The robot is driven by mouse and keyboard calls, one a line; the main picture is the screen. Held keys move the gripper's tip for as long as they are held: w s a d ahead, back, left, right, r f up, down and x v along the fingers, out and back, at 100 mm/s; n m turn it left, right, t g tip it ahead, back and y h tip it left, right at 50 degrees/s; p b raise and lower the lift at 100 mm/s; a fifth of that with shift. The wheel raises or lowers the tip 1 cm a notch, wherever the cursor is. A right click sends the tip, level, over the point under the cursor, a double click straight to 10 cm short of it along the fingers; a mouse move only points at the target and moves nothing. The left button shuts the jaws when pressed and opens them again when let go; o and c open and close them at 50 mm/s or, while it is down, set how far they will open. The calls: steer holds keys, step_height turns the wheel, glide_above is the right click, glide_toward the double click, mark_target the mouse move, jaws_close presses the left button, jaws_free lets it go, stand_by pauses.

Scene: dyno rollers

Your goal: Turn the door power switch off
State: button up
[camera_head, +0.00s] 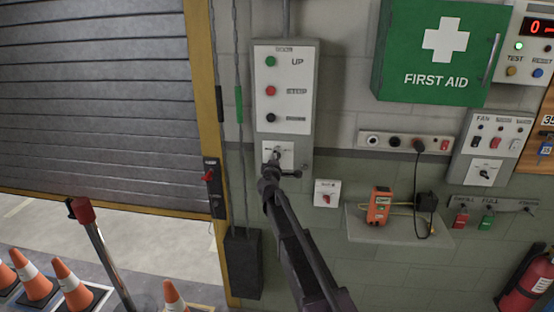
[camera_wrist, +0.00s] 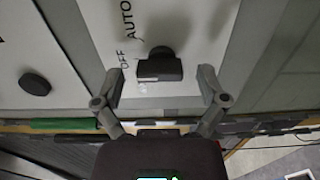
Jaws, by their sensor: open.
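The grey door control box (camera_head: 309,85) is on the wall in the head view, with green, red and black buttons on its white face. Its lower switch plate (camera_head: 285,149) is partly hidden by my gripper (camera_head: 284,166). In the wrist view, the black switch knob (camera_wrist: 160,67) stands out from the white plate beside the printed words OFF and AUTO. My gripper (camera_wrist: 161,85) is open, one finger on either side of the knob. Gaps show between the knob and both fingers. I cannot tell which word the knob points to.
A small white switch box (camera_head: 327,193) is right of my arm. A shelf (camera_head: 400,232) holds an orange device (camera_head: 379,205). A red lever switch (camera_head: 208,175) is on the yellow door frame. A red-topped post (camera_head: 85,212) and cones (camera_head: 73,285) stand at left.

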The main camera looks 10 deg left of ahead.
steer(key=s, duration=1.1)
steer(key=shift+s+a, duration=0.2)
steer(key=shift+a, duration=0.05)
steer(key=s+d+f+m+g+h, duration=0.2)
steer(key=s+d+f+m+g, duration=0.15)
steer(key=d, duration=0.45)
steer(key=s+d+f+m+g+h, duration=0.2)
steer(key=s+d+f+m, duration=0.15)
steer(key=d, duration=0.45)
steer(key=s+d+f+m+g+h, duration=0.25)
steer(key=d+f+m, duration=0.2)
steer(key=d, duration=0.35)
steer(key=s+d+f+m+g+y, duration=0.1)
steer(key=s+f+m+g+y, duration=0.1)
steer(key=s, duration=0.4)
steer(key=s+d+f+m+g+y+b, duration=0.1)
steer(key=s+d+f+m+g+y, duration=0.1)
steer(key=s+f+g, duration=0.2)
steer(key=s+d+f+m+g+y, duration=0.1)
steer(key=s+f+m+g+y, duration=0.1)
steer(key=s, duration=0.8)
steer(key=shift+d+f+g+y+b, duration=0.25)
steer(key=shift+f+g+y+b, duration=0.25)
steer(key=shift+g, duration=0.5)
steer(key=shift+r, duration=0.1)
